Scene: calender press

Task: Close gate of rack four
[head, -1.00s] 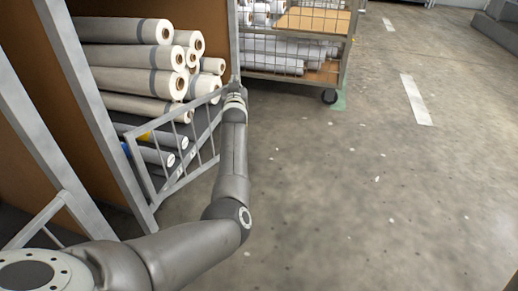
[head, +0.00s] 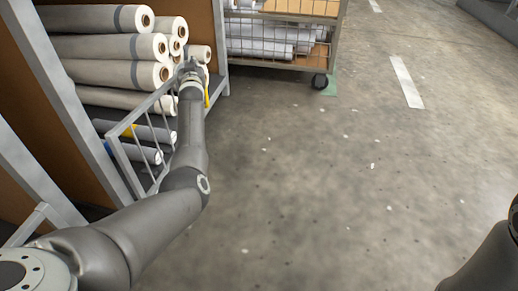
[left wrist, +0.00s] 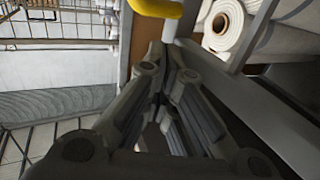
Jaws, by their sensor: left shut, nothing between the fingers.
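The low grey barred gate (head: 143,121) spans the lower front of the rack with the rolls, running from the near post (head: 75,110) toward the far post (head: 221,45). My left gripper (head: 188,68) is at the gate's far end, in front of the rolls. Its fingers (left wrist: 160,75) are shut and empty. A yellow bar (left wrist: 155,8) is just beyond the fingertips; it also shows beside my gripper in the head view (head: 207,94). I cannot tell if the fingers touch the gate. The gate's far end is partly hidden by my arm. My right gripper is out of view.
Several pale rolls (head: 110,72) are stacked inside the rack, with grey rolls (head: 140,132) low behind the gate. A wheeled mesh cart (head: 280,45) stands beyond the rack. The concrete floor (head: 320,190) to the right is clear.

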